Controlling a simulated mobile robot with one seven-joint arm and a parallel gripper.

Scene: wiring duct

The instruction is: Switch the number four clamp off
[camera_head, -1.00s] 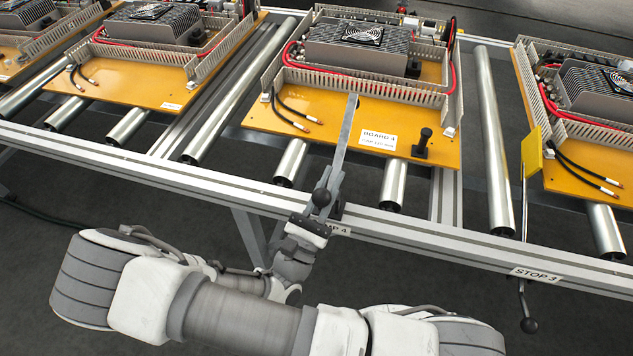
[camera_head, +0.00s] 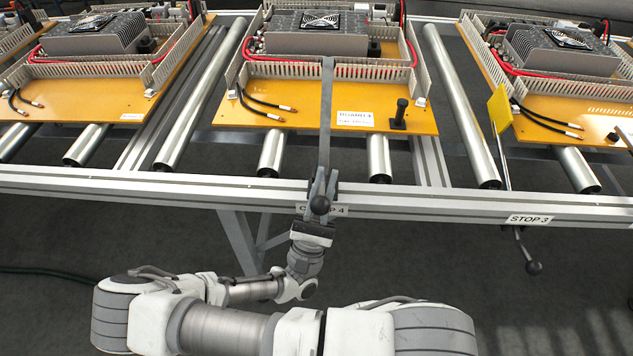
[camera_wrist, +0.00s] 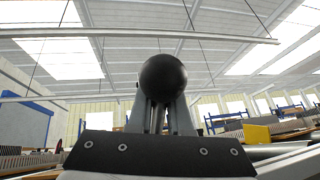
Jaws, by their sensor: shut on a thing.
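The number four clamp is a flat grey bar (camera_head: 326,120) with a black ball knob (camera_head: 319,205) at its near end. Its bar reaches from the front rail over the orange board 4 (camera_head: 250,118), and its far end overlaps the duct wall in the picture. Whether it touches the board cannot be told. My gripper (camera_head: 321,186) is shut on the clamp handle by the knob. The wrist view shows the knob (camera_wrist: 163,77) in front of the fingers. The knob and gripper partly hide the clamp 4 label (camera_head: 341,211) on the rail.
A yellow stop plate (camera_head: 499,107) stands right of board 4, above the STOP 3 label (camera_head: 528,220), with its own black knob (camera_head: 533,267) below the rail. A black post (camera_head: 400,112) stands on board 4. Neighbouring boards lie on both sides, with metal rollers (camera_head: 205,98) between.

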